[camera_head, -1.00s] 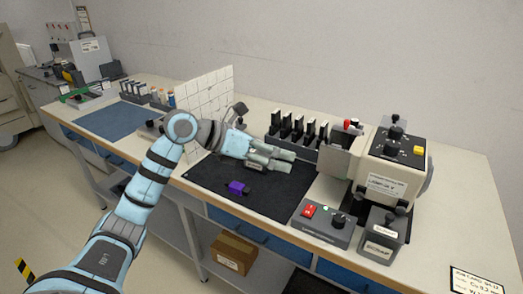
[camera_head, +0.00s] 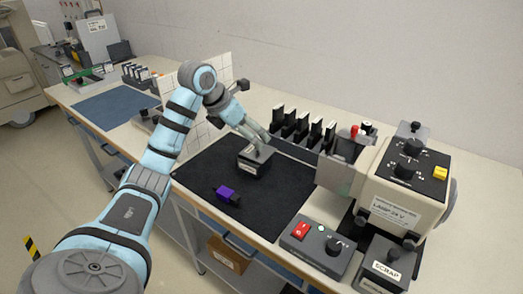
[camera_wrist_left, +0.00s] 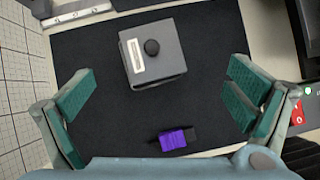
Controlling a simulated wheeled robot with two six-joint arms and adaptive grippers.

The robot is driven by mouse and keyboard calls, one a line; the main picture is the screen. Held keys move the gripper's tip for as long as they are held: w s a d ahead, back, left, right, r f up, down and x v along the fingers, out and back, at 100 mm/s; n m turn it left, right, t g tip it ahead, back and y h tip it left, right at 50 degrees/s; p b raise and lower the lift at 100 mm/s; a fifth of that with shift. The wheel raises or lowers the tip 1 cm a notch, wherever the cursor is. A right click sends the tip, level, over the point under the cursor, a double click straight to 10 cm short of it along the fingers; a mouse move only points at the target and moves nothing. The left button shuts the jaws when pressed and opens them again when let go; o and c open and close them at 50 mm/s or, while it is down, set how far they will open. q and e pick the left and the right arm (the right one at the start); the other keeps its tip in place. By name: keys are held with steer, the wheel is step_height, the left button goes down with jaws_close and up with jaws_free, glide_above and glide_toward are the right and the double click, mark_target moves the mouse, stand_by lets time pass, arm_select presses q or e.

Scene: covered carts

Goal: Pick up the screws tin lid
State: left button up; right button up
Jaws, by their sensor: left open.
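A dark grey tin (camera_head: 254,167) with its lid on stands on the black mat (camera_head: 200,160) in the head view. My left gripper (camera_head: 261,143) points down just above the tin. In the left wrist view its two green-padded fingers (camera_wrist_left: 160,100) are wide apart and empty, with the tin between and beyond them. My right gripper is not in view.
A purple and black part (camera_head: 228,193) lies on the mat in front of the tin. A rack of black upright pieces (camera_head: 300,130) stands behind it.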

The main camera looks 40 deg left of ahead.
arm_select(q)
steer(key=x, duration=0.6)
steer(key=a+x, duration=0.1)
steer(key=x, duration=0.2)
steer(key=shift+w, duration=0.25)
steer(key=shift+s+d, duration=0.1)
steer(key=c, duration=2)
steer(key=shift+r, duration=0.1)
